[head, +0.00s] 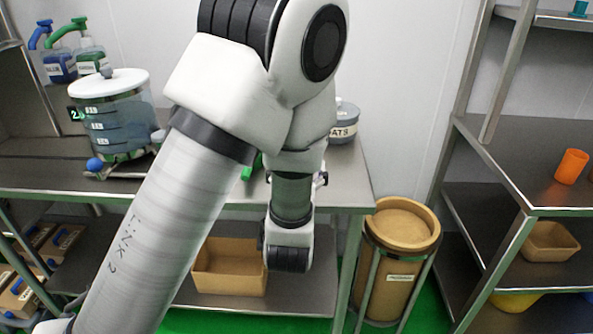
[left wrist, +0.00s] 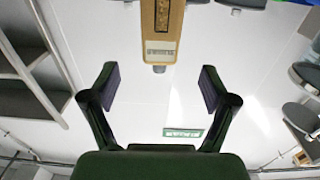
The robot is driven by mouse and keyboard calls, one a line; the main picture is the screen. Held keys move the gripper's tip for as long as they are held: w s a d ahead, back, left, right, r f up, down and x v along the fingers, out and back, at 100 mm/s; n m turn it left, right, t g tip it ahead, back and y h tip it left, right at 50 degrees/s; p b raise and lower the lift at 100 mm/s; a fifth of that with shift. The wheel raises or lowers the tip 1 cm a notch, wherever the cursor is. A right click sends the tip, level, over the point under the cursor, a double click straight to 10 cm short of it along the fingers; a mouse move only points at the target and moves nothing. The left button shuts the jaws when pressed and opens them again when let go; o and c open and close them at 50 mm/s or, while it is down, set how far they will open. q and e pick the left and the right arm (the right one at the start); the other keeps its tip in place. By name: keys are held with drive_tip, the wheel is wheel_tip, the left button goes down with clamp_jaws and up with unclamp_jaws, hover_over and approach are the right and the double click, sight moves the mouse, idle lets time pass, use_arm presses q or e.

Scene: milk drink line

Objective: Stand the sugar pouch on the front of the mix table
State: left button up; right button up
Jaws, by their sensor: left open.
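My left gripper (left wrist: 158,82) is open in the left wrist view, its two dark fingers wide apart with nothing between them. A tan item (left wrist: 161,22) with a dark window, a pale label and a grey end shows at the top of that view, beyond the fingertips and apart from them. It may be the sugar pouch, but its label is too small to read. In the head view my left arm covers the middle of the steel table (head: 345,180), and its fingers cannot be made out. My right gripper is not in view.
A clear dispenser (head: 122,133) and pump bottles (head: 88,55) stand on the left of the table. A grey-lidded tub (head: 343,123) is at its back right. A cardboard box (head: 228,268) sits below. A tan bin (head: 397,265) and a shelf with an orange cup (head: 571,166) are at right.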

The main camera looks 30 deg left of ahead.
use_arm(q)
drive_tip(key=s+d+f+m+g+h, duration=0.1)
drive_tip(key=s+d+f+g+h, duration=0.2)
drive_tip(key=f, duration=0.7)
drive_tip(key=s+f+m+g+h, duration=0.1)
drive_tip(key=s+f+m+g, duration=0.2)
drive_tip(key=f, duration=0.7)
drive_tip(key=s+d+f+g+h, duration=0.25)
drive_tip(key=s+f, duration=0.25)
drive_tip(key=f, duration=0.5)
drive_tip(key=s+d+f+m+g+h, duration=0.1)
drive_tip(key=s+f+g, duration=0.2)
drive_tip(key=s+f, duration=0.2)
drive_tip(key=s+d+f+g+h, duration=0.1)
drive_tip(key=s+f+g, duration=0.3)
drive_tip(key=s, duration=0.7)
drive_tip(key=shift+s+d+f+m+h, duration=0.3)
drive_tip(key=shift+s+f+m+h, duration=0.1)
drive_tip(key=shift+f, duration=0.15)
